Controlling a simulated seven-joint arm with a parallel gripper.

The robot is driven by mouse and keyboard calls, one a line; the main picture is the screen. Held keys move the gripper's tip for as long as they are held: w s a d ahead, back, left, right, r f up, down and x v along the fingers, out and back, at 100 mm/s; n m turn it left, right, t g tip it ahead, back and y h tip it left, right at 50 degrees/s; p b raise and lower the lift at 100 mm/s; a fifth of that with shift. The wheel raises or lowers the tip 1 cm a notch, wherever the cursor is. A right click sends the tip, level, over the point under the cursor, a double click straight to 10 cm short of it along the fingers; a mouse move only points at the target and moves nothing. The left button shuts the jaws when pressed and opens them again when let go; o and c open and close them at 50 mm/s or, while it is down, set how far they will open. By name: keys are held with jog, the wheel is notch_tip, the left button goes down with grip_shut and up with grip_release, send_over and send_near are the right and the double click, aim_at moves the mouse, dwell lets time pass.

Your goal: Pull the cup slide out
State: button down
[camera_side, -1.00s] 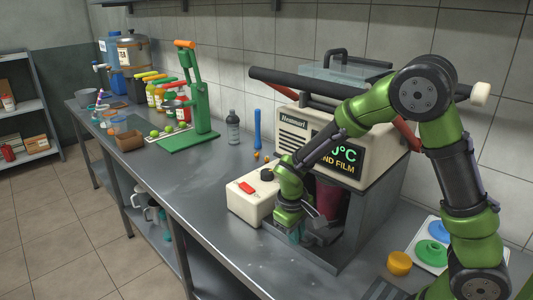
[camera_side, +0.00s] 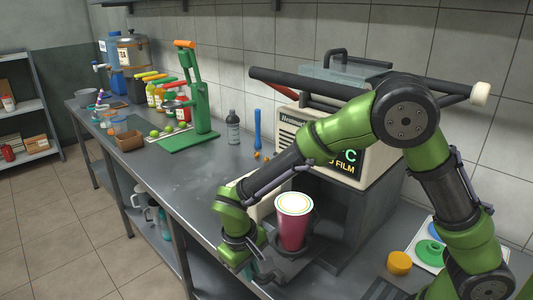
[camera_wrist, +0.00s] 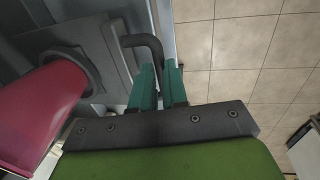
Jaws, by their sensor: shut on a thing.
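The cup slide (camera_side: 306,262) is a dark grey tray drawn out in front of the sealing machine. A pink-red cup (camera_side: 292,230) with a pale, ringed top stands upright in its holder. In the wrist view the cup (camera_wrist: 42,110) lies at left, in the slide's round dark holder. The slide's dark bent handle (camera_wrist: 146,44) runs between my teal fingers. My gripper (camera_wrist: 159,75) is shut on this handle. In the side view my gripper (camera_side: 262,276) is low at the counter's front edge, partly hidden by my wrist.
The cream sealing machine (camera_side: 340,150) with a lit display stands behind, partly covered by my arm. A cream box (camera_side: 240,187) is partly hidden left of the cup.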

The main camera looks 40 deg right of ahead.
jog(key=shift+a, duration=1)
jog(key=c, duration=1.1)
grip_release()
jog(key=shift+c, duration=0.2)
jog(key=shift+r, duration=0.1)
notch_tip(320, 180, up, 17)
jog(key=a, duration=0.3)
jog(key=shift+f, duration=0.2)
